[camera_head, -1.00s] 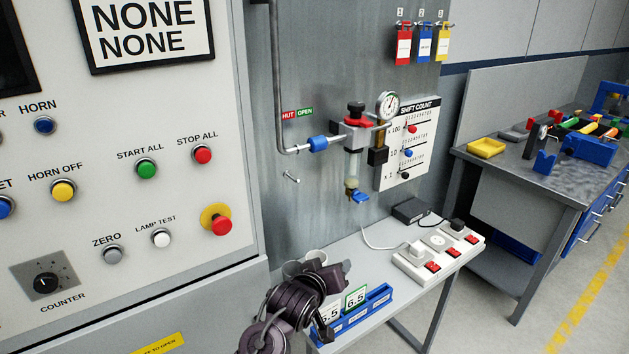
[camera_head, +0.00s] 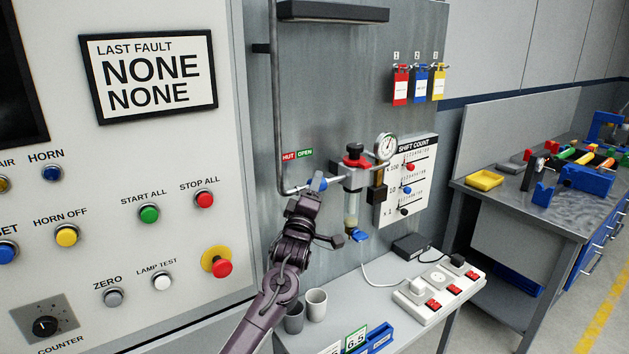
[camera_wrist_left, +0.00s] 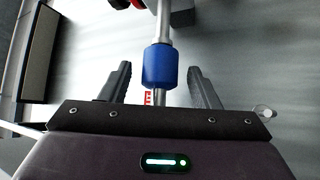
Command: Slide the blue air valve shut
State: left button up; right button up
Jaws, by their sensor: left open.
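The blue air valve (camera_head: 318,182) is a sleeve on a thin horizontal pipe at the wall panel, partly hidden by my left gripper in the head view. It sits just right of and below the green OPEN label (camera_head: 305,152); the red SHUT label (camera_head: 289,156) is further left. My left gripper (camera_head: 309,194) is raised in front of the valve. In the left wrist view, the blue valve (camera_wrist_left: 160,67) lies between the two open fingers (camera_wrist_left: 159,72), with a visible gap on both sides. My right gripper is not in view.
Right of the valve are a filter-regulator with red knob collar (camera_head: 356,163) and a gauge (camera_head: 387,147). Below, a shelf holds grey cups (camera_head: 316,304), a blue holder (camera_head: 370,343) and a power strip (camera_head: 437,287). A control panel with buttons (camera_head: 149,213) stands left.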

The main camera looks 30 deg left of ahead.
pick_arm(q)
jog(key=shift+x, duration=0.8)
jog(key=shift+c, duration=0.5)
jog(key=c, duration=0.9)
jog(key=shift+s+a+f+p, duration=0.1)
jog(key=shift+s+a+p, duration=0.15)
jog(key=shift+s, duration=0.5)
jog(key=shift+s+a+f+p, duration=0.1)
jog(key=shift+s+a, duration=0.25)
jog(key=shift+s, duration=0.4)
jog(key=o, duration=1)
jog(key=shift+s+r, duration=0.15)
